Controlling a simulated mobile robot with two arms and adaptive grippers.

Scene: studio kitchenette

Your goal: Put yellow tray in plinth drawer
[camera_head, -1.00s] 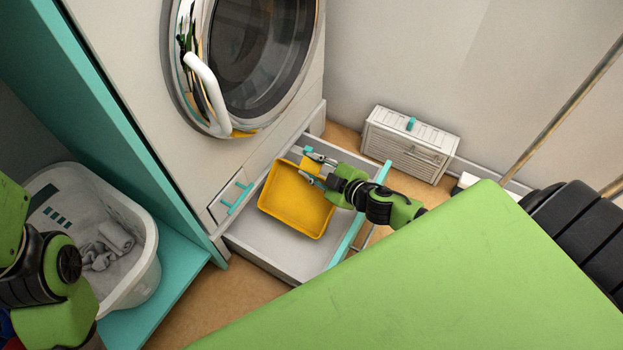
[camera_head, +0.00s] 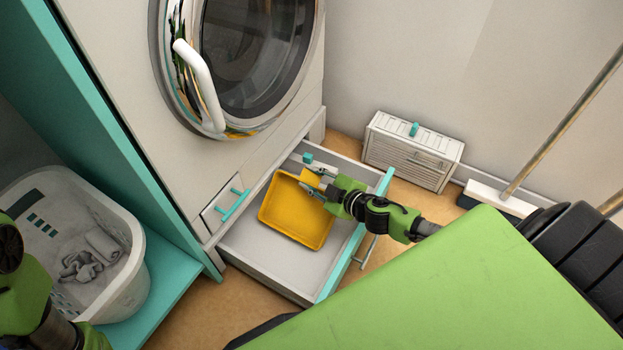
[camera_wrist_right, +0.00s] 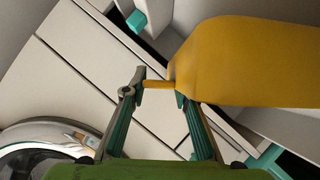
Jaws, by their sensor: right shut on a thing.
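The yellow tray (camera_head: 290,216) is over or inside the open plinth drawer (camera_head: 258,256), towards its rear and the washing machine. I cannot tell if it touches the drawer floor. My right gripper (camera_head: 307,174) is shut on the yellow tray at its edge on the far right side. In the right wrist view, the tray (camera_wrist_right: 250,60) has a thin edge between the two fingertips (camera_wrist_right: 160,84). The drawer has a teal front edge with a handle bar. Part of my left arm shows at the lower left; its gripper is out of view.
The washing machine (camera_head: 258,55) stands above the drawer. A small teal-handled flap (camera_head: 228,205) is left of the drawer. A white laundry basket (camera_head: 125,290) with cloths stands at left. A white vented box (camera_head: 412,150) and a broom (camera_head: 495,197) are at right.

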